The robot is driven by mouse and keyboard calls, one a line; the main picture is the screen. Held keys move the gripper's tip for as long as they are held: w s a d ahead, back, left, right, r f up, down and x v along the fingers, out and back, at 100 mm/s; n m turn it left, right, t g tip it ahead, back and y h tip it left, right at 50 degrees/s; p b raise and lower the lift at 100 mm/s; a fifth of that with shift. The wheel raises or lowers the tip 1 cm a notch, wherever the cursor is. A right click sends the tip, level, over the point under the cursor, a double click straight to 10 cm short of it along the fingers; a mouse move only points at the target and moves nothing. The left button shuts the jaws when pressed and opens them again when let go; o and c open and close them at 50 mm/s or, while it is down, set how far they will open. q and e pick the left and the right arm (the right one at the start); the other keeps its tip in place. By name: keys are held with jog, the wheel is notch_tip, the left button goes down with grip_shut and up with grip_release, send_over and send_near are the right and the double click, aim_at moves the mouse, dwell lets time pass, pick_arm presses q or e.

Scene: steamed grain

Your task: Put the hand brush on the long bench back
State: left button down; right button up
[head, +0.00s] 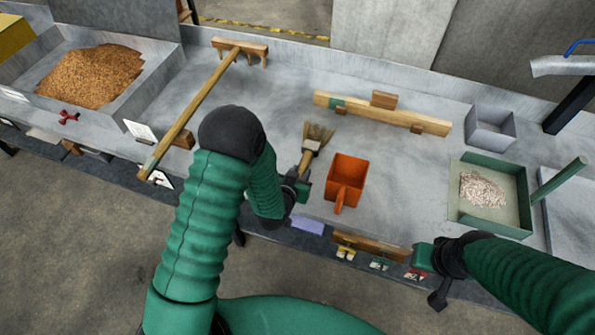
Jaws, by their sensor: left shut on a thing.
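The hand brush (317,137) has pale bristles and a wooden handle, and it shows in the middle of the head view. My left gripper (304,177) is shut on the lower end of its handle. The bristles point away from me, over the grey long bench (270,105). I cannot tell whether the brush touches the bench top. My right gripper (428,277) is at the bench's front edge on the right, apart from the brush. Its jaws are too unclear to judge.
An orange scoop (347,172) stands just right of the brush. Behind lies a wooden bar with blocks (380,113). A long-handled wooden rake (200,100) is left. A grain tray (160,70), grey box (490,125) and green pan (505,180) stand farther out. Bench space behind the brush is clear.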

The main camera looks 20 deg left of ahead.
pick_arm(q)
jog(key=shift+a, duration=0.1)
jog(key=shift+a+f, duration=0.15)
jog(key=shift+a, duration=0.05)
jog(key=shift+f, duration=0.1)
jog(key=c, duration=1)
grip_release()
jog(key=shift+d, duration=0.2)
jog(key=shift+a, duration=0.1)
